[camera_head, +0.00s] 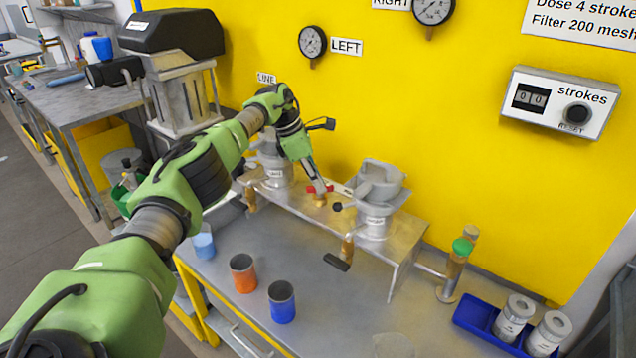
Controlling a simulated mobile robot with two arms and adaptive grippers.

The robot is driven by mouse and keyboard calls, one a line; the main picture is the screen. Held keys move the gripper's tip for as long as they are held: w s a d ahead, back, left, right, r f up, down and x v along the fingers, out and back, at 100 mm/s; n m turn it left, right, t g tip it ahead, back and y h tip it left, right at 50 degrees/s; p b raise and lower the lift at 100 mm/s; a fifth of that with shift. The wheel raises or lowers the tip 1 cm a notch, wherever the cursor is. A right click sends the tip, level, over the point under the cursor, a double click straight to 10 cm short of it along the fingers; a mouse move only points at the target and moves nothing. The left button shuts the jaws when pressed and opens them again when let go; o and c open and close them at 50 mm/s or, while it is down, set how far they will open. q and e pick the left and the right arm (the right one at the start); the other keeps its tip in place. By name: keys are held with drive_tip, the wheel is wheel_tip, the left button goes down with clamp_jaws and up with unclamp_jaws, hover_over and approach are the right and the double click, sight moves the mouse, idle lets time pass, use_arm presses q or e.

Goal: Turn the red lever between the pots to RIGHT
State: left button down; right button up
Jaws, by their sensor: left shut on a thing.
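The red lever (328,188) sits on a small brass valve (320,199) on the raised metal bench between the two grey pots. My left gripper (319,187) points down onto the lever and is shut on it, hiding part of it. The right pot (377,205) stands to the right of the lever. The left pot (273,168) is partly hidden behind my left arm. The lever's exact pointing direction is hard to tell because the gripper covers it. My right gripper is not in view.
A blue tray (468,317) with metal cans is at right. A yellow wall (440,110) with gauges and a stroke counter (556,102) rises behind.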

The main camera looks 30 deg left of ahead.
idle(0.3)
use_arm(q)
drive_tip(key=c, duration=2.1)
unclamp_jaws()
drive_tip(key=shift+c, duration=0.2)
drive_tip(key=shift+r, duration=0.1)
drive_tip(key=v, duration=1.2)
